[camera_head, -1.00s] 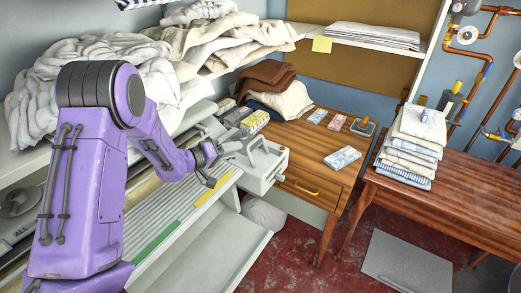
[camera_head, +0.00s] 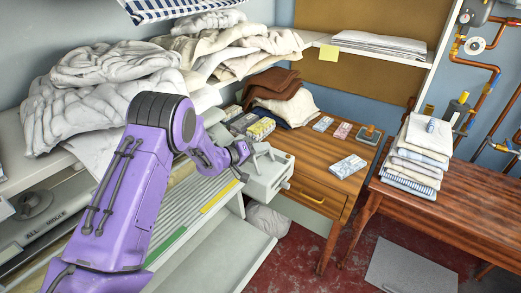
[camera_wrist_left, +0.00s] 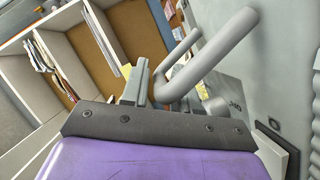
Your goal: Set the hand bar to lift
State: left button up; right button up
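The rotary ironer's pale grey end housing (camera_head: 268,180) stands at the middle of the head view, with a grey handle on top. In the left wrist view a thick grey bent bar (camera_wrist_left: 212,50), apparently the hand bar, runs close in front of the housing (camera_wrist_left: 238,95). My left gripper (camera_head: 241,162) is beside the handle at the housing's left side. It looks open, with one finger (camera_wrist_left: 136,82) left of the bar; the other finger is hard to make out. I cannot tell whether it touches the bar. My right gripper is not in view.
A shelf with heaped white and beige linen (camera_head: 110,80) is above and behind my left arm. Small boxes (camera_head: 250,124) lie behind the housing. A wooden table (camera_head: 325,165) is at its right, and folded linen (camera_head: 415,155) is farther right. The red floor is partly clear.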

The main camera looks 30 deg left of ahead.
pick_arm(q)
grip_shut()
jog(key=shift+d, duration=0.1)
jog(key=shift+d+r+m+p, duration=0.2)
jog(key=shift+d+m+p, duration=0.05)
jog(key=shift+m+p, duration=0.2)
jog(key=shift+s+d+r+m+y+p, duration=0.1)
jog(key=shift+d+m+y+p, duration=0.25)
jog(key=shift+d+m+y, duration=0.15)
jog(key=shift+d+m+g+y, duration=0.4)
jog(key=shift+d+m, duration=0.25)
jog(key=shift+m, duration=0.1)
jog(key=shift+s+d+f+m+y, duration=0.1)
jog(key=shift+d+m+y, duration=0.15)
jog(key=shift+d+m, duration=0.15)
jog(key=shift+s+d+f+m+y, duration=0.1)
jog(key=shift+d+m+y, duration=0.15)
jog(key=shift+d+m, duration=0.15)
